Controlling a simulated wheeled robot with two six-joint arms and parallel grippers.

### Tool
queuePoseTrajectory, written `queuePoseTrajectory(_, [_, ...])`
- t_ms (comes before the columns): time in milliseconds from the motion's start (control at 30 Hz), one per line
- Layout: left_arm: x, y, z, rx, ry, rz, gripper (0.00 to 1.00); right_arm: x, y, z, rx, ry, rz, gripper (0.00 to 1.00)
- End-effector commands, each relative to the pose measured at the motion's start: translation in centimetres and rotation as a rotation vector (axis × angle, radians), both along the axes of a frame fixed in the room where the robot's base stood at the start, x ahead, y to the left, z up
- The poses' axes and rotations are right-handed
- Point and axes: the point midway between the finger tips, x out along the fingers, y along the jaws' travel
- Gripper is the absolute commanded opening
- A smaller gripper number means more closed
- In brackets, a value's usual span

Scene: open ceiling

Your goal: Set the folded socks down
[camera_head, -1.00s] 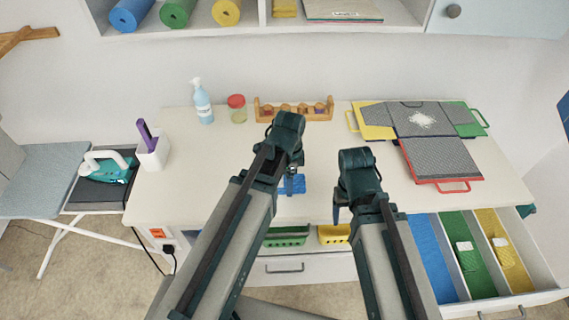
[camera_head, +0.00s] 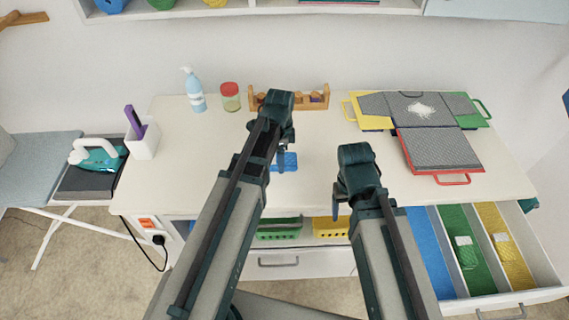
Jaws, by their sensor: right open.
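A small blue textured bundle (camera_head: 291,161), which looks like the folded socks, shows at my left gripper (camera_head: 282,160) over the middle of the white table. The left gripper points down, its finger crosses the front of the bundle, and it appears shut on it. Its other finger is hidden, and I cannot tell whether the bundle touches the tabletop. My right gripper (camera_head: 343,198) is open and empty over the table's front edge, right of the bundle.
A folding board (camera_head: 440,150) lies at the table's right. A spray bottle (camera_head: 195,92), a jar (camera_head: 230,97) and a wooden rack (camera_head: 318,97) stand along the back. An open drawer (camera_head: 535,268) with blue, green and yellow compartments is at front right. The table's left middle is clear.

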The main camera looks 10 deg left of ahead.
Motion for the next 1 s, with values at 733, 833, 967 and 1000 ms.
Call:
queuePoseTrajectory(733, [0.00,0.17,-0.58,0.000,0.000,-0.001,1.00,-0.01,0.00,-0.57,0.000,0.000,0.000,0.70])
queuePoseTrajectory(833, [0.00,0.17,-0.51,0.000,0.000,-0.001,1.00,0.00,0.00,-0.50,0.000,0.000,0.000,0.70])
queuePoseTrajectory(967, [-0.01,0.16,-0.07,0.000,0.000,-0.001,1.00,0.00,0.00,-0.07,0.000,0.000,0.000,0.70])
queuePoseTrajectory(1000, [0.00,0.17,0.17,0.000,0.000,-0.001,1.00,0.00,0.00,0.17,0.000,0.000,0.000,0.70])
